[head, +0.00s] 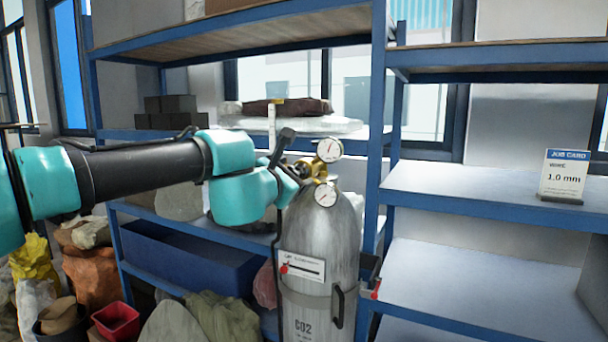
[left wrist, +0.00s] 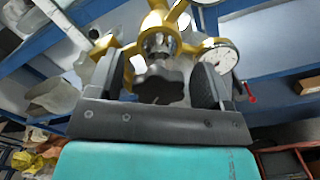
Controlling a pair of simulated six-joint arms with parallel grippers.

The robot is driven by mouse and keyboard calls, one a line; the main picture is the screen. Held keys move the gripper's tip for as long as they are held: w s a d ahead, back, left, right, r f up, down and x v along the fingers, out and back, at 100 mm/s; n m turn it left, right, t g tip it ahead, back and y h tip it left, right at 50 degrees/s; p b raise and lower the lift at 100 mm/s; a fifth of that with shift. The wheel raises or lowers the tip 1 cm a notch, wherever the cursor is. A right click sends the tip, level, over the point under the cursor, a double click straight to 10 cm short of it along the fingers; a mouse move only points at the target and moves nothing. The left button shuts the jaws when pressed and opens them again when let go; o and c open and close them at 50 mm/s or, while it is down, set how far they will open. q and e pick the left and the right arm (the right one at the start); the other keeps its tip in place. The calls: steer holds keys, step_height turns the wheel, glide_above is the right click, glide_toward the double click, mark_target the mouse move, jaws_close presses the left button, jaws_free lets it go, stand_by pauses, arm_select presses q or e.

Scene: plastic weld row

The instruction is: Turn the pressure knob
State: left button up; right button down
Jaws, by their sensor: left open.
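The grey CO2 cylinder (head: 320,255) stands upright before the shelves, with a brass regulator (head: 313,170) and two round white gauges (head: 329,150) on top. In the head view my left gripper (head: 291,157) is at the left of the regulator and hides its near side. In the left wrist view the dark, lobed pressure knob (left wrist: 160,87) sits between the two spread fingers of my left gripper (left wrist: 155,80), in front of the brass regulator (left wrist: 155,45). I cannot tell whether the fingers touch it. One gauge (left wrist: 221,57) shows beyond the right finger.
A job card (head: 563,175) reading 1.0 mm stands on the right shelf. Blue shelving (head: 382,120) rises close behind the cylinder. A blue bin (head: 190,258), sacks and a red container (head: 116,322) are at lower left. The right shelves are mostly bare.

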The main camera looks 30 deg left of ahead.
arm_select(q)
steer(key=shift+w, duration=0.55)
steer(key=c, duration=0.9)
